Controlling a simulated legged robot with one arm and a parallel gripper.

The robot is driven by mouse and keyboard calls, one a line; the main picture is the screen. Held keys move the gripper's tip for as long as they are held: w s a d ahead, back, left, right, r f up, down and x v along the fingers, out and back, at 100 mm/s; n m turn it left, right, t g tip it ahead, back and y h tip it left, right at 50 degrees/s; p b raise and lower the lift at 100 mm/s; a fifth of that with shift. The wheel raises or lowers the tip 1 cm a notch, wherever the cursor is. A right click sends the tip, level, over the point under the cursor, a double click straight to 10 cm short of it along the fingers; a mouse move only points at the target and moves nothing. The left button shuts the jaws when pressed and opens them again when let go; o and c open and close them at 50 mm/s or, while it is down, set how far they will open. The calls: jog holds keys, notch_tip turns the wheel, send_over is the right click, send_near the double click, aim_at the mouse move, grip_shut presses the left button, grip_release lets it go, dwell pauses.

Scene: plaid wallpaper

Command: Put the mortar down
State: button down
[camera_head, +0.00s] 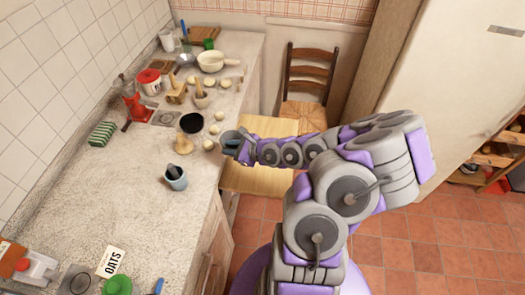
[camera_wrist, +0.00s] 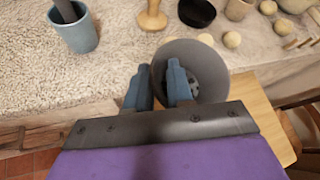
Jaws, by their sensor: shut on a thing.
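A grey, round, cup-shaped vessel, which I take as the mortar (camera_wrist: 212,62), is held in my gripper (camera_wrist: 160,72). One finger is inside its wall and the other is outside. I see into its open top, and dark spots show inside. In the head view the mortar (camera_head: 229,137) is at the counter's front edge, largely hidden by my gripper (camera_head: 233,148). I cannot tell whether it touches the counter. A similar blue-grey cup (camera_head: 175,182) with a dark pestle stands on the counter; it also shows in the wrist view (camera_wrist: 78,36).
The stone counter (camera_head: 140,225) is clear in its near middle. A wooden stand (camera_head: 183,146), a black bowl (camera_head: 191,123) and several pale balls lie close behind the gripper. A pull-out wooden board (camera_head: 260,178) and a chair (camera_head: 305,90) are beside the counter.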

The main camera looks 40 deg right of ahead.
jog(key=shift+g+h, duration=0.4)
jog(key=shift+g, duration=0.2)
jog(key=s+d+f, duration=0.2)
jog(key=s+f, duration=0.1)
jog(key=s, duration=0.1)
jog(key=s+d+f, duration=0.3)
jog(key=s, duration=0.1)
jog(key=s+d+f, duration=0.3)
jog(key=s, duration=0.1)
jog(key=shift+s+f, duration=0.25)
jog(key=shift+f, duration=0.1)
jog(key=w+d+b, duration=0.1)
jog(key=w+d, duration=0.1)
jog(key=w, duration=0.2)
jog(key=w+d+b, duration=0.1)
jog(key=w+d, duration=0.2)
jog(key=w, duration=0.1)
jog(key=w+d+f+b, duration=0.1)
jog(key=w+d, duration=0.2)
jog(key=w, duration=0.1)
jog(key=shift+w+d+b, duration=0.1)
jog(key=shift+w+b, duration=0.2)
notch_tip(320, 180, down, 4)
jog(key=shift+r+b, duration=0.25)
jog(key=shift+b, duration=0.4)
jog(key=c, duration=1)
grip_release()
jog(key=shift+d+m, duration=0.1)
jog(key=shift+m, duration=0.2)
jog(key=shift+o, duration=0.2)
